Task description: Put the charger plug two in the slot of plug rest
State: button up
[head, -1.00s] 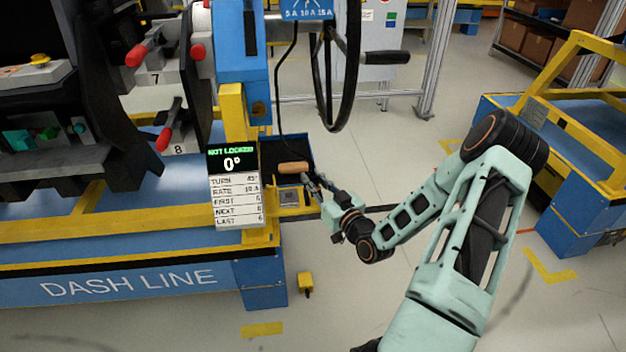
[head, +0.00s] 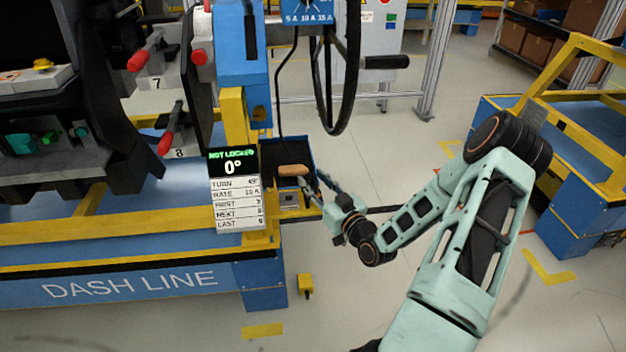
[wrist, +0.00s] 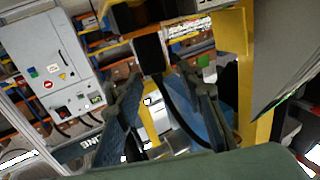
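My gripper (head: 312,186) is at the end of my arm, beside the blue box at the station's right end. In the wrist view its two fingers (wrist: 168,108) stand apart, with nothing clearly held between them. A tan-orange, rounded piece (head: 293,171) lies at the blue box, just left of and above the fingertips; I cannot tell whether it is the charger plug two. A black cable (head: 277,105) hangs down to the box. A small grey square part (head: 289,198) sits on the yellow ledge below; I cannot tell whether it is the plug rest. No slot is clearly visible.
A blue box (head: 306,150) and yellow frame (head: 150,227) border the gripper. A display panel (head: 235,190) reading "NOT LOCKED 0°" stands to the left. A black steering wheel (head: 351,75) hangs above. The floor to the right is open up to a yellow-blue cart (head: 575,180).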

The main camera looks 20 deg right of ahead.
jog(key=s+d+p, duration=0.1)
jog(key=s, duration=1)
jog(key=shift+s+d+f+p, duration=0.15)
jog(key=shift+d+p, duration=0.05)
jog(key=shift+p, duration=0.1)
